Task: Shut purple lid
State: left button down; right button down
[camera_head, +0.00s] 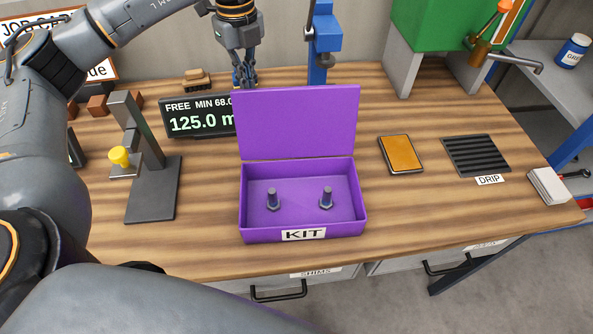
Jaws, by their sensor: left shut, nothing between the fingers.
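The purple kit box (254,236) stands on the wooden workbench with its label KIT facing me. Its purple lid (298,122) stands open, roughly upright along the back edge. Two dark bolts stand inside the box, one at the left (272,199) and one at the right (327,198). My left gripper (243,82) is above and behind the upper left corner of the lid, pointing down, and shut with nothing in it. The lid's top edge may hide the fingertips, and I cannot tell whether they touch it. My right gripper is not in view.
A display (195,117) reading 125.0 stands behind the box's left. A grey stand with a yellow knob (119,155) is at the left. An orange pad (400,154), a DRIP grate (476,155) and a blue post (322,40) stand around. Bench in front of the box is clear.

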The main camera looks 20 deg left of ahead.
pick_arm(q)
jog(key=s+d+b, duration=0.1)
jog(key=s+d, duration=0.2)
jog(key=s, duration=0.3)
jog(key=shift+s+d, duration=0.25)
dwell(1.4)
dwell(0.4)
notch_tip(320, 180, up, 8)
jog(key=w+p, duration=0.1)
jog(key=p, duration=0.4)
jog(key=shift+w+a, duration=0.4)
jog(key=shift+a, duration=0.05)
dwell(0.4)
